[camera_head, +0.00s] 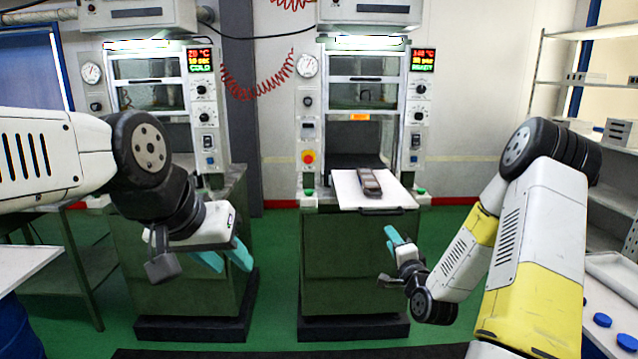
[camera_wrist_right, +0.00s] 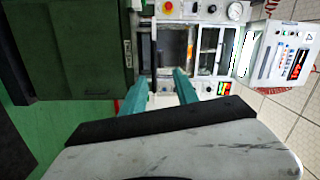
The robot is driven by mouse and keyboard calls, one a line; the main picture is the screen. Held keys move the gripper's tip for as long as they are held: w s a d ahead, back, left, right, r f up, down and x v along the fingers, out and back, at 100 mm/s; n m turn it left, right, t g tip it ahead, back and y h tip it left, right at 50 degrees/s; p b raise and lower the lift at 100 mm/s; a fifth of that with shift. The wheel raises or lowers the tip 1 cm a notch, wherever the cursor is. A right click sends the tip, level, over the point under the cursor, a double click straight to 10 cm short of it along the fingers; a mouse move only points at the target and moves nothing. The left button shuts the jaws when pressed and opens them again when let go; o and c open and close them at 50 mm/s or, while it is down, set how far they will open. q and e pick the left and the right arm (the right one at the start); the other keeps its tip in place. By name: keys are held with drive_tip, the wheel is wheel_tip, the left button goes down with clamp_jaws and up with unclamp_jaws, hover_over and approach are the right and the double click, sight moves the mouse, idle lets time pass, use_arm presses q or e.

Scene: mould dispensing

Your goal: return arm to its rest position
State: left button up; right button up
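My left gripper (camera_head: 232,262), with teal fingers, hangs in front of the left machine. Its fingers are spread apart with nothing between them. My right gripper (camera_head: 390,238) is in front of the right machine, below and to the right of its white tray, touching nothing that I can see. In the right wrist view its two teal fingers (camera_wrist_right: 160,90) stand apart with an empty gap. A dark oblong mould (camera_head: 369,183) lies on the white tray (camera_head: 345,196), apart from both grippers.
Two green-based machines stand ahead, the left one (camera_head: 212,290) and the right one (camera_head: 340,270). At the right are a metal shelf (camera_head: 610,195) and a white table with blue discs (camera_head: 602,320). A table edge (camera_head: 20,262) is at the left. Green floor lies between the machines.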

drive_tip(key=s+a+r+n+g+h, duration=0.1)
drive_tip(key=s+a+r+n+g, duration=0.2)
drive_tip(key=s+r+n+g, duration=0.65)
drive_tip(key=s+a+r+n+g, duration=0.1)
drive_tip(key=s+r+n, duration=0.1)
drive_tip(key=s, duration=0.8)
drive_tip(key=s+a+r+n+g+y, duration=0.1)
drive_tip(key=s+a+r+n, duration=0.1)
drive_tip(key=s, duration=0.9)
drive_tip(key=shift+r+n+g, duration=0.35)
drive_tip(key=shift+r+n, duration=0.1)
drive_tip(key=shift+r, duration=0.4)
drive_tip(key=shift+s+r, duration=0.3)
drive_tip(key=shift+s, duration=0.5)
